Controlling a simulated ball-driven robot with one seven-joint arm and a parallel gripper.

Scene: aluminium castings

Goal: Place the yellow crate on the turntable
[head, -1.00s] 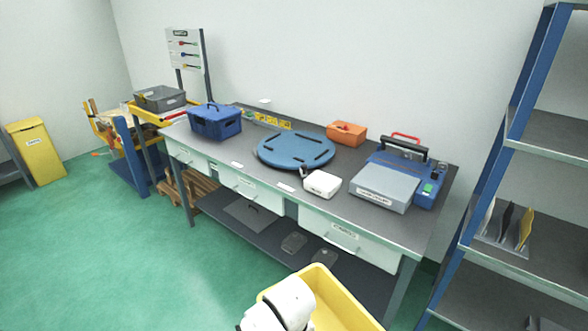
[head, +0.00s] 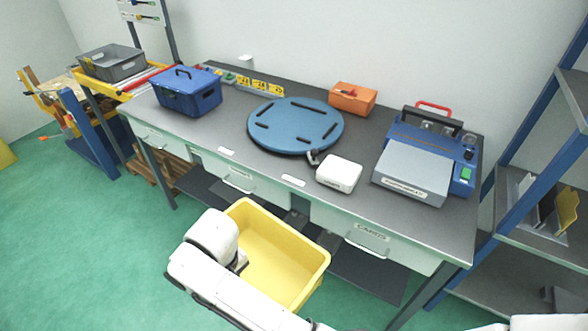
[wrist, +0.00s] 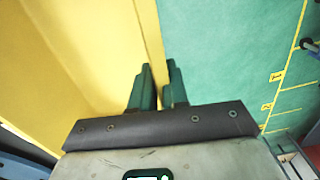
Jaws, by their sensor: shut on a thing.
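The yellow crate (head: 262,262) is in front of the workbench, below the level of its top, open side up and looking empty. My gripper (wrist: 158,88) is shut on the crate's wall in the wrist view, with one green finger on each side of it. The crate's yellow inside (wrist: 70,50) fills the left of that view. In the head view my white wrist hides the grip at the crate's left side. The turntable (head: 295,126), a round blue disc with dark slots, lies on the bench top behind the crate, apart from it. Its top is bare.
A white box (head: 339,174) stands close to the turntable's front right. A blue toolbox (head: 188,92) is to the left, an orange box (head: 352,98) behind right, and a grey and blue machine (head: 415,172) at right. Blue shelving (head: 520,170) stands right of the bench.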

